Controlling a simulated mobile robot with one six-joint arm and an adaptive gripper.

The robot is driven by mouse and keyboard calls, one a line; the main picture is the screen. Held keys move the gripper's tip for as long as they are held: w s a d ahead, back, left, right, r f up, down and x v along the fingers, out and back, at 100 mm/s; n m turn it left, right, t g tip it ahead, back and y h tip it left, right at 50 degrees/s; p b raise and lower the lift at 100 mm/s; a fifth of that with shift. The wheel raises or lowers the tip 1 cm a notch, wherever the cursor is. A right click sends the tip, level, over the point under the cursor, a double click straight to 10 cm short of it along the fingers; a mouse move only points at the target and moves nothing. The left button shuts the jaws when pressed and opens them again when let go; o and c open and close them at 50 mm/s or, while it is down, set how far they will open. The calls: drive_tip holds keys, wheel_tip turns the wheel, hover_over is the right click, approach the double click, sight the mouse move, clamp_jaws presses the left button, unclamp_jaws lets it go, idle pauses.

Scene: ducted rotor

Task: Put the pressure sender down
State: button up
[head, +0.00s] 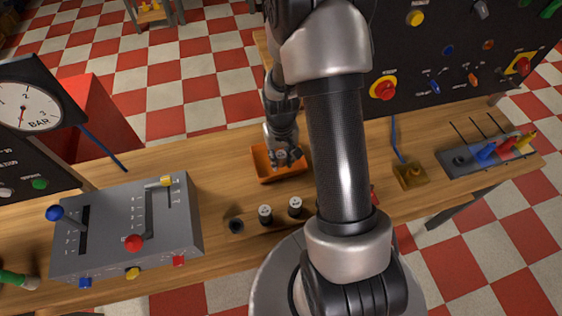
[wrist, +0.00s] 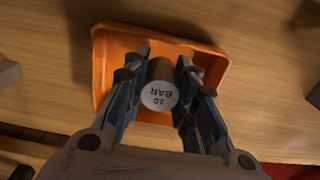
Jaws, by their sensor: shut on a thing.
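My gripper (wrist: 160,85) is shut on the pressure sender (wrist: 160,93), a short cylinder with a pale round top lettered "10 BAR" in the wrist view. An orange tray (wrist: 101,75) lies beneath and around it in that view. In the head view my gripper (head: 284,155) is over the orange tray (head: 262,172) on the wooden bench. The sender is mostly hidden there by the fingers. I cannot tell whether its base touches the tray floor.
A wooden holder (head: 252,226) with two similar cylinders (head: 265,214) (head: 295,207) and a dark hole stands in front of the tray. A grey lever box (head: 110,245) stands at left. A yellowish block (head: 411,176) with a blue lead lies at right. Bare bench lies left of the tray.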

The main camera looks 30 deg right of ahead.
drive_tip(key=shift+f, duration=0.9)
drive_tip(key=shift+r, duration=0.1)
drive_tip(key=o, duration=0.5)
drive_tip(key=shift+f+b, duration=0.25)
drive_tip(key=shift+b, duration=0.05)
drive_tip(key=o, duration=0.5)
drive_tip(key=shift+r, duration=0.1)
